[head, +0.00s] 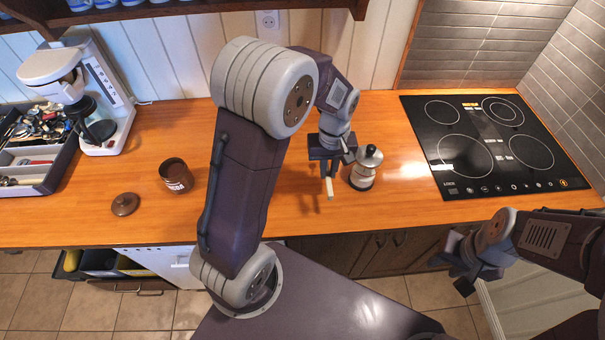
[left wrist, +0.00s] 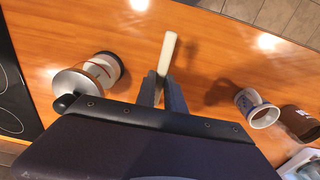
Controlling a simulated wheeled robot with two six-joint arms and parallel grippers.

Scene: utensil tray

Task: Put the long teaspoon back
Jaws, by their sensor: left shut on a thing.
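My left gripper (head: 328,178) is above the wooden counter, left of the moka pot (head: 366,168). It is shut on a slim pale handle, which I take for the long teaspoon (head: 330,188). In the left wrist view the cream handle (left wrist: 168,50) sticks out between the two dark fingers (left wrist: 162,90); the rest of it is hidden. The utensil tray (head: 48,182) is at the far left of the counter, with several utensils in its compartments. My right gripper (head: 462,268) is in front of the counter edge at the right, apart from the counter objects; its jaw opening is unclear.
A brown canister (head: 176,176) and its round lid (head: 125,204) stand between the tray and my left arm. A white-and-blue mug (left wrist: 257,108) shows in the left wrist view. A black hob (head: 490,145) is at the right.

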